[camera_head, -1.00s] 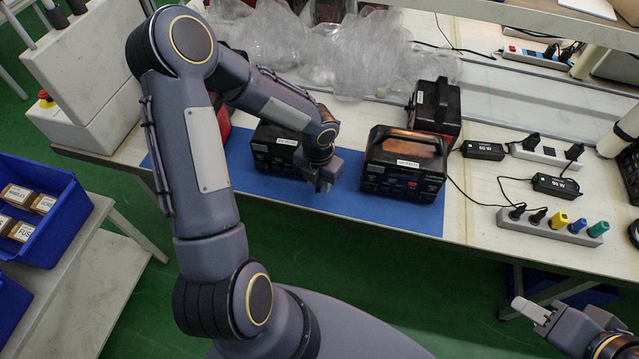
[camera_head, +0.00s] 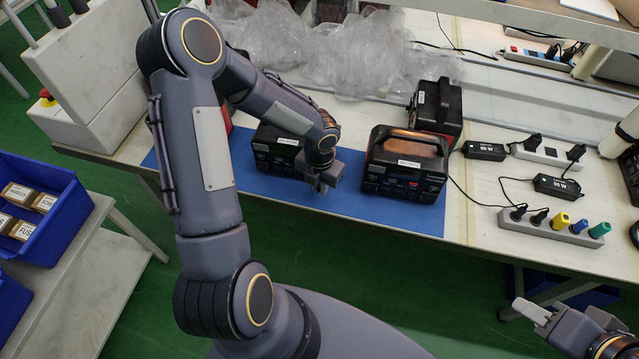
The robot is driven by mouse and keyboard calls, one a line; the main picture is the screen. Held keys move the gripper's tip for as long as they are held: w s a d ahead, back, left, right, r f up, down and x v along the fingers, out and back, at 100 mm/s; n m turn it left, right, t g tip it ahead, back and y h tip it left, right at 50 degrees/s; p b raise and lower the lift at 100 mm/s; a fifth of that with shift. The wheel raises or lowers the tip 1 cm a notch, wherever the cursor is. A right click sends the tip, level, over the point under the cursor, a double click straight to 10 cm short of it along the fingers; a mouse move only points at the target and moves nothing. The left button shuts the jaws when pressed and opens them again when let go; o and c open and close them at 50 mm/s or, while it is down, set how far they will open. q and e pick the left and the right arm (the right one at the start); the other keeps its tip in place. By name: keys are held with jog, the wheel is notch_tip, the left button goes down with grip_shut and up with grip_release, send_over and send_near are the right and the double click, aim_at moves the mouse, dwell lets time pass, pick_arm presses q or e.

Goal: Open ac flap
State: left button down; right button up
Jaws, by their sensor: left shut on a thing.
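A dark power station (camera_head: 278,146) with a white label stands on the blue mat, partly behind my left arm. A second power station (camera_head: 405,166) with a top handle stands to its right, its front panel facing me. My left gripper (camera_head: 322,186) is low at the front between the two stations, by the right front edge of the left one. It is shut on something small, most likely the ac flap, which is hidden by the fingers. My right gripper (camera_head: 529,310) is at the lower right, away from the stations; its finger gap is unclear.
Another power station (camera_head: 438,104) stands behind. Power strips (camera_head: 549,227) with coloured plugs, black adapters (camera_head: 556,187) and cables lie on the right of the table. Clear plastic wrap (camera_head: 345,50) lies at the back. A blue bin (camera_head: 62,222) with boxes is at the left.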

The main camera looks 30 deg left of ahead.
pick_arm(q)
jog(key=shift+d, duration=0.1)
jog(key=n, duration=0.1)
jog(key=n+b, duration=0.1)
jog(key=d+n, duration=0.1)
jog(key=n, duration=0.1)
jog(key=shift+w+d, duration=0.1)
jog(key=shift+w, duration=0.2)
jog(key=n, duration=0.1)
jog(key=d+n+b, duration=0.1)
jog(key=shift+w+n+b, duration=0.3)
jog(key=n, duration=0.1)
jog(key=w+n+b, duration=0.1)
jog(key=n, duration=0.1)
jog(key=shift+d, duration=0.35)
jog(key=shift+w+d+n+b, duration=0.1)
jog(key=shift+w+n+b, duration=0.2)
jog(key=shift+n, duration=0.4)
jog(key=shift+w+d+n+b, duration=0.15)
jog(key=shift+n+b, duration=0.1)
jog(key=shift+n, duration=0.45)
jog(key=shift+a, duration=0.1)
jog(key=c, duration=1.5)
grip_release()
